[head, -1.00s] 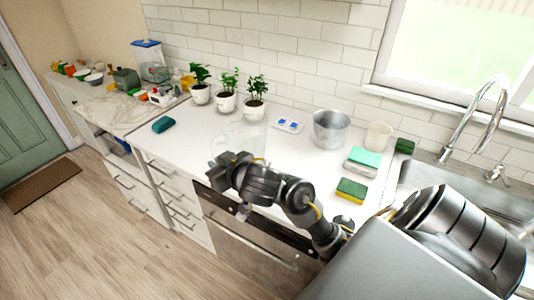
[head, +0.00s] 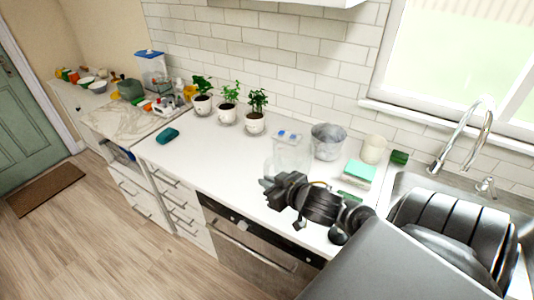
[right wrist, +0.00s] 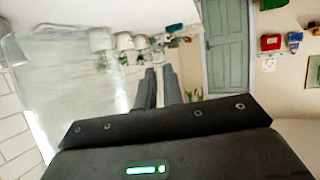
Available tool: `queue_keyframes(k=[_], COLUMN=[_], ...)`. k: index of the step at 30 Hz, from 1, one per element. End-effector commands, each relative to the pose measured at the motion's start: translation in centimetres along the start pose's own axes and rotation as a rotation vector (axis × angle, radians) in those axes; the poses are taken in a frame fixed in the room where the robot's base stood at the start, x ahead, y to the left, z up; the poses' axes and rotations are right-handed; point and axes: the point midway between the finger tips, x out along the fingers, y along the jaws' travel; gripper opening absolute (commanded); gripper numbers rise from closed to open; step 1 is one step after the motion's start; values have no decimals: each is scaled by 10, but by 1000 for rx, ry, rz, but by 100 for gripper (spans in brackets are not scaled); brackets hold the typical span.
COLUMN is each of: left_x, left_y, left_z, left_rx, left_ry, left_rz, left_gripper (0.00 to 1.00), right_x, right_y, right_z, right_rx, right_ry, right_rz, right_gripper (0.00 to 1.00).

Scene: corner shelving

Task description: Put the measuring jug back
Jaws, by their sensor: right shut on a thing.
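The measuring jug (head: 289,157) is clear and see-through, hard to make out against the white counter. It looks roughly upright in the head view. My right gripper (head: 270,184) is at its near left side, shut on it. I cannot tell whether the jug touches the counter. In the right wrist view the jug (right wrist: 70,85) fills the left side as a pale glassy shape. The dark fingers of my right gripper (right wrist: 159,88) are close together beside it; the exact grip is unclear. My left gripper is not in view.
A metal pot (head: 328,142) and a cream cup (head: 373,149) stand right of the jug. A teal-topped box (head: 359,173) is nearer. Potted plants (head: 228,112) line the wall. A teal object (head: 167,135) lies left. The counter's middle left (head: 205,155) is clear.

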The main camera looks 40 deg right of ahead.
Motion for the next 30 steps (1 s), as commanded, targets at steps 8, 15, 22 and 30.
queue_keyframes(k=[8, 15, 22, 30], left_x=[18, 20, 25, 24], left_y=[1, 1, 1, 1], left_z=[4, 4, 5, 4], left_rx=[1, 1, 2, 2], left_ry=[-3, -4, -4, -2], left_rz=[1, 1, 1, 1], left_gripper=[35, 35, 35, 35], right_x=[20, 80, 134, 158], right_y=[4, 11, 16, 17], right_z=[5, 2, 23, 35], right_rx=[-4, 7, 6, 0], right_ry=[5, 2, -2, 0], right_rz=[0, 1, 0, -1], right_gripper=[0, 0, 0, 0])
